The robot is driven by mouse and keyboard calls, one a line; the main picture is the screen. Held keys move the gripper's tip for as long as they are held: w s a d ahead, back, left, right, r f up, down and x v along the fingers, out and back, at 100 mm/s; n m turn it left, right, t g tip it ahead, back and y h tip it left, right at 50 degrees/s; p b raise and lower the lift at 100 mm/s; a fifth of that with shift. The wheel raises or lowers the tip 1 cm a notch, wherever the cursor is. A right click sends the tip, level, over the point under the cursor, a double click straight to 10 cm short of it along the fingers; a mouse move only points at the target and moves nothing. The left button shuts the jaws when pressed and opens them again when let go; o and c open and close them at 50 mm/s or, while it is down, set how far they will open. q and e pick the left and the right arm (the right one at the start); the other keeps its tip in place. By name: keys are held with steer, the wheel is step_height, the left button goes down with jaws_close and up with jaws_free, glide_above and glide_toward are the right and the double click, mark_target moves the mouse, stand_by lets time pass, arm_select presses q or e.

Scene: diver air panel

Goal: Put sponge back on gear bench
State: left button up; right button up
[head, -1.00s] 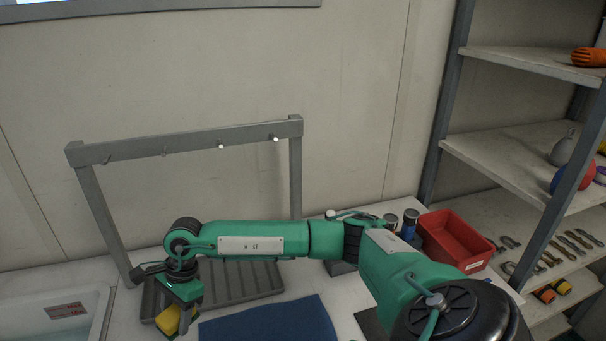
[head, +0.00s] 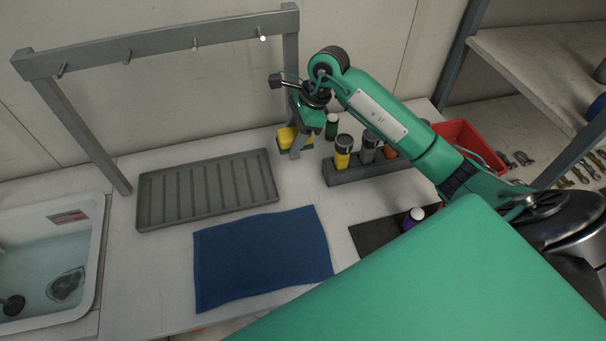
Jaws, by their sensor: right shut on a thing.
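The yellow sponge (head: 286,137) with a green underside is in the jaws of my right gripper (head: 297,146). The gripper points down beside the right post of the grey rack, and a grey finger hides part of the sponge. The sponge is at or just above the top of the white gear bench (head: 150,265); I cannot tell whether it touches. My left gripper is not in view.
A ribbed grey tray (head: 147,204) and a blue cloth (head: 262,255) lie on the bench. A sink (head: 98,250) is at left. A grey holder (head: 345,178) with bottles, a green bottle (head: 332,127) and a red bin (head: 458,130) are at right.

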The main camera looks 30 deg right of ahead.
steer(key=p, duration=0.4)
glide_above(290, 188)
steer(key=d, duration=0.2)
steer(key=f, duration=1.3)
steer(key=shift+s+a+f, duration=0.25)
step_height(290, 188, down, 4)
steer(key=shift+f+p, duration=0.2)
steer(key=shift+p, duration=0.45)
